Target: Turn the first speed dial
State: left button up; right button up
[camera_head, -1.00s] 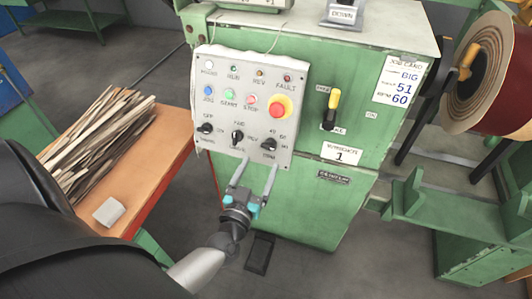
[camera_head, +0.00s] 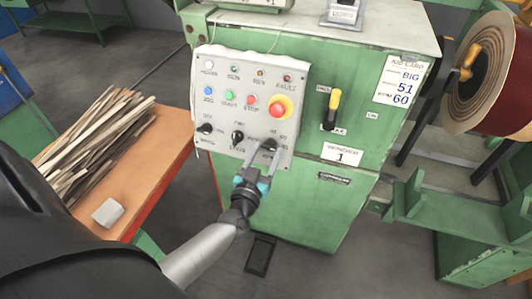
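The grey control panel (camera_head: 222,108) on the green machine has a row of three black dials. The right dial (camera_head: 268,145), with small numbers around it, is the one my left gripper (camera_head: 263,152) reaches. The gripper's two fingers are apart, with the tips on either side of this dial's lower part. I cannot tell whether they touch the knob. The middle dial (camera_head: 237,137) and the left dial (camera_head: 205,128) stand free to the left. My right gripper is not in view.
A red stop button on a yellow base (camera_head: 281,106) sits just above the right dial. A yellow-tipped lever (camera_head: 331,110) is farther right. An orange table (camera_head: 165,160) with wooden strips stands left.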

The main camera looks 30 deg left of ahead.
pick_arm(q)
grip_shut()
jog(key=shift+n, duration=0.3)
jog(key=n+y+p, duration=0.1)
jog(key=n, duration=0.1)
jog(key=n+g+y+p, duration=0.1)
jog(key=n, duration=0.1)
jog(key=n+p, duration=0.1)
jog(key=n, duration=0.1)
jog(key=shift+w+d+r+y, duration=0.1)
jog(key=shift+d+r+y, duration=0.05)
jog(key=shift+d+y, duration=0.25)
jog(key=shift+n+g+y+p, duration=0.35)
jog(key=shift+n+p, duration=0.2)
jog(key=shift+n, duration=0.5)
jog(key=shift+n+g+y+p, duration=0.25)
jog(key=shift+n+g+p, duration=0.25)
jog(key=shift+n, duration=0.85)
jog(key=shift+o, duration=2)
grip_release()
